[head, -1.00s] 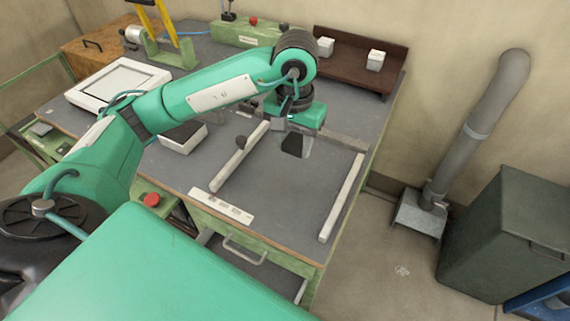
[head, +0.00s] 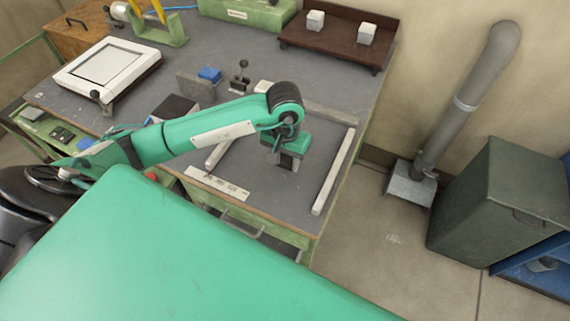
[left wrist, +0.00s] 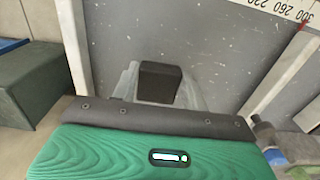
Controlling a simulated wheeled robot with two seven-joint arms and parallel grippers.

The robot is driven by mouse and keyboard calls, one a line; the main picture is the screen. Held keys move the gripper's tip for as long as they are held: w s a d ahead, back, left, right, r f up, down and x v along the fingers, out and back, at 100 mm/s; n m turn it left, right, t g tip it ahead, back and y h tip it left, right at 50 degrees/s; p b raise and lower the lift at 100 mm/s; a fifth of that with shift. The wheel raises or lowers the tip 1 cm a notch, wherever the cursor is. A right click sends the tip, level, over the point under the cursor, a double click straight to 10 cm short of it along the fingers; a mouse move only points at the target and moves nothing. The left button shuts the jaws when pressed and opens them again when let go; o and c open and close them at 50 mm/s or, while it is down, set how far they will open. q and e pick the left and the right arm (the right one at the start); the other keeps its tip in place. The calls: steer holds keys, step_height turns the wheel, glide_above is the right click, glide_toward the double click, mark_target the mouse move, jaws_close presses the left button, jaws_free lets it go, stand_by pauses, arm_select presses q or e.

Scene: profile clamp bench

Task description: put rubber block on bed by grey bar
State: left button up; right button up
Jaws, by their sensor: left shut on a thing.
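My left gripper (head: 288,163) is shut on the dark rubber block (left wrist: 160,83), which shows between its fingertips in the left wrist view. It hangs over the grey bed (head: 262,182), between the two long side bars. I cannot tell whether the block touches the bed. A grey bar (head: 335,114) lies across the back of the bed. The pale right bar (head: 334,172) runs along the right side; it also shows in the left wrist view (left wrist: 73,40). The left bar (head: 217,154) is partly hidden by my arm. My right gripper is out of view.
A white ruler strip (head: 217,184) lies at the bench's front edge. Behind my arm stand a clamp (head: 241,76), a blue block (head: 209,75) and a dark-topped box (head: 174,107). A brown shelf (head: 338,39) with two pale blocks stands at the back.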

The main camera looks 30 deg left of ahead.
mark_target(285, 168)
arm_select(q)
step_height(285, 168, down, 4)
steer(key=shift+f+p, duration=0.1)
steer(key=shift+p, duration=0.35)
steer(key=shift+f+b, duration=0.2)
steer(key=shift+b, duration=0.1)
steer(key=o, duration=1)
steer(key=shift+r, duration=0.1)
